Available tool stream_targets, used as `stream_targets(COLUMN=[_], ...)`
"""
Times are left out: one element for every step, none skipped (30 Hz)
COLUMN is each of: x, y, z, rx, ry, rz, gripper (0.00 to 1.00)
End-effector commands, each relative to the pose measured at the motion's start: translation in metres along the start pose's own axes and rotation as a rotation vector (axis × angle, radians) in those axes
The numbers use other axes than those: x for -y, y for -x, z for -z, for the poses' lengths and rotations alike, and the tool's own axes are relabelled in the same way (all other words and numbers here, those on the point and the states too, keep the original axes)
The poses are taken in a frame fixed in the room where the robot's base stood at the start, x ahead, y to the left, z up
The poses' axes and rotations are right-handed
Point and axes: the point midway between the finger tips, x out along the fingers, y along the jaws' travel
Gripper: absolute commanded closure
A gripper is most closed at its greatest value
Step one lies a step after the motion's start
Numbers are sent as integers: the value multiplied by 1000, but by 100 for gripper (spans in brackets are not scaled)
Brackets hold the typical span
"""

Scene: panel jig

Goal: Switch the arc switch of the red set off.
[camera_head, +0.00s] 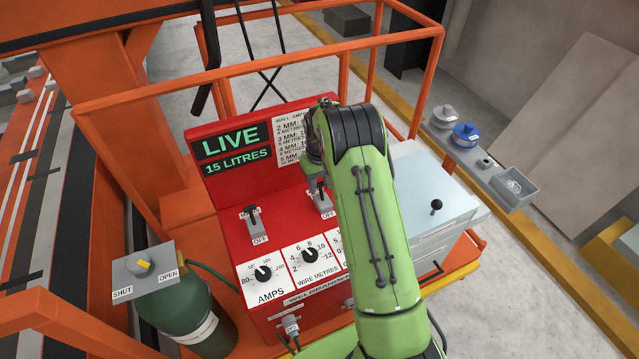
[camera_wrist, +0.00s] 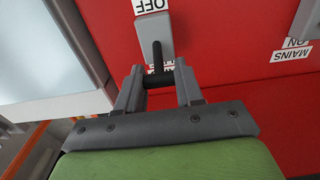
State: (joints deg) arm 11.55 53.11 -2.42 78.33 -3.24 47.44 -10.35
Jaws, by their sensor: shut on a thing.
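The red set (camera_head: 222,236) stands in the middle, its display (camera_head: 232,146) reading LIVE and 15 LITRES. A grey toggle switch (camera_head: 322,203) with an OFF label on its near side is at the right of its top. My gripper (camera_head: 317,184) is there, partly hidden by my green arm. In the wrist view my gripper (camera_wrist: 160,78) is shut on this switch's black lever (camera_wrist: 157,55), which leans away from the OFF label (camera_wrist: 150,5). The label on the lever's other side is hidden. The left toggle switch (camera_head: 251,222) is the mains switch.
Dials (camera_head: 262,273) sit on the front slope. A green cylinder (camera_head: 195,310) with a SHUT/OPEN valve stands front left. A pale box (camera_head: 425,195) with a black-knobbed lever stands right. Orange rails (camera_head: 290,60) enclose the back. A shelf (camera_head: 480,172) holds small items.

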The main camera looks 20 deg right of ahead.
Motion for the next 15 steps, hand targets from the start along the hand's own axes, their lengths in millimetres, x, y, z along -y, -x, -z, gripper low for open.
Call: stream_targets(x=[0,0,0,0,0,0,0,-1,0,0,0,0,0,-1,-1], y=[-2,-2,-2,-3,-3,-3,-3,-4,-4,-4,-5,-5,-6,-6,-6], z=[0,-1,-2,-3,-4,-5,-6,-8,-10,-11,-13,-15,-16,-18,-20], rx=[-19,-30,-48,-63,-80,-106,-127,-150,-182,-208,-234,-270,-297,-324,-360], ry=[0,1,1,0,0,0,-1,-1,-1,0,0,0,0,0,-1], rz=[0,0,0,0,0,-1,-1,-1,-1,-1,-1,-2,-2,-2,-2], gripper=[94,94,94,94,94,94,94,94,94,94,94,94,94,94,94])
